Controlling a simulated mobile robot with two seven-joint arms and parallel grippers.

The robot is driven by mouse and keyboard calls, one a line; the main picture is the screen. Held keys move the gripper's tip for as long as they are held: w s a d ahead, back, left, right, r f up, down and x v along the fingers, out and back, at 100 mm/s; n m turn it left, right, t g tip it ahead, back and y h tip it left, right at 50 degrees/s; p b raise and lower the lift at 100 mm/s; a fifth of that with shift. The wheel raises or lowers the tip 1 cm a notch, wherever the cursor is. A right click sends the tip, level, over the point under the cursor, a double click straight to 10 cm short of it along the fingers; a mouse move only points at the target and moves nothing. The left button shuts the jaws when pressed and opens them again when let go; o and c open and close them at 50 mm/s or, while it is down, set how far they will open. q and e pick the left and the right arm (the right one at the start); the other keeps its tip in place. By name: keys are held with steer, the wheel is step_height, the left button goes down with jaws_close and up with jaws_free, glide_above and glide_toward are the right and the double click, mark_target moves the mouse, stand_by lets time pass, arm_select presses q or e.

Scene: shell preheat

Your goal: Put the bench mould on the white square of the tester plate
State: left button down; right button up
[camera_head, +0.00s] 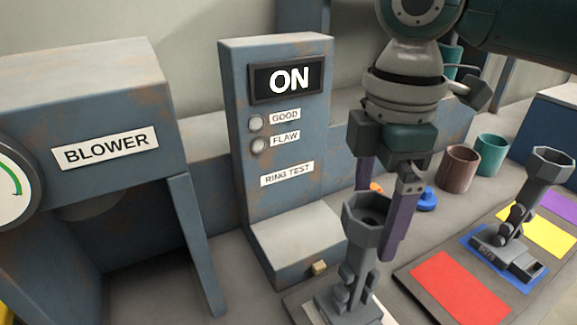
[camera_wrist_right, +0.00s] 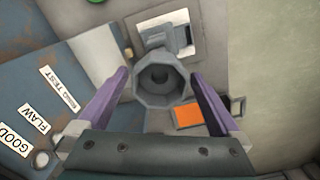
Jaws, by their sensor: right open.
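A grey mould with an eight-sided cup on a jointed stem (camera_head: 362,222) stands upright at the front of the ring tester. Its base is on the white square (camera_head: 388,318), which shows around the base in the right wrist view (camera_wrist_right: 205,22). The mould's cup (camera_wrist_right: 161,92) fills the middle of that view. My right gripper (camera_head: 378,215) is open, its purple fingers on either side of the cup, with gaps visible. A second similar mould (camera_head: 512,228) stands on the blue square at the right. My left gripper is not in view.
The ring tester (camera_head: 285,150) reads ON and stands close left of my right gripper. The blower (camera_head: 90,100) is further left. A brown cup (camera_head: 457,168) and a teal cup (camera_head: 490,153) stand behind. A board with red (camera_head: 458,285), yellow and purple squares lies right.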

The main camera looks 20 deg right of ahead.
step_height(320, 180, up, 8)
stand_by(0.7)
